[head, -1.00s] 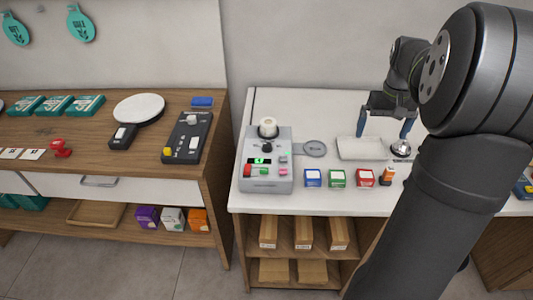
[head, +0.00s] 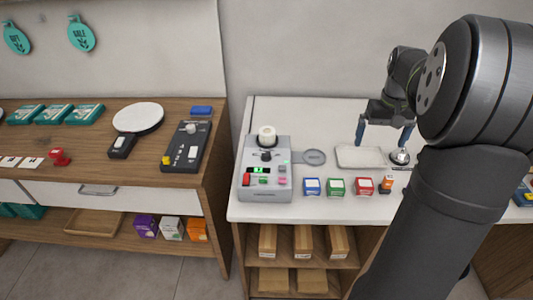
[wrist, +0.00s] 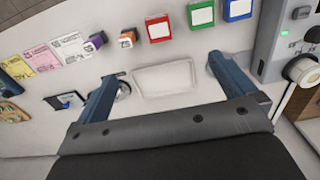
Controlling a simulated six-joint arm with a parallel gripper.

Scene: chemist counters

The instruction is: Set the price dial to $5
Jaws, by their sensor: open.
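A grey machine (head: 265,186) stands on the white counter in the head view, with a paper roll (head: 267,137) on top. Its front panel has a dark knob (head: 267,156), a small green display and several coloured buttons. I cannot read a dollar setting on it. My gripper (head: 383,134) is open and empty above the counter, well to the right of the machine. In the wrist view the open fingers (wrist: 165,68) straddle a white tray below, and the machine (wrist: 288,38) is cut off at the right edge.
The white tray (head: 361,150) and a silver bell (head: 399,157) lie below my gripper. Blue (head: 312,187), green (head: 337,187) and red (head: 363,187) boxes line the counter front. A black device with a light knob (head: 187,146) sits on the wooden counter at left.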

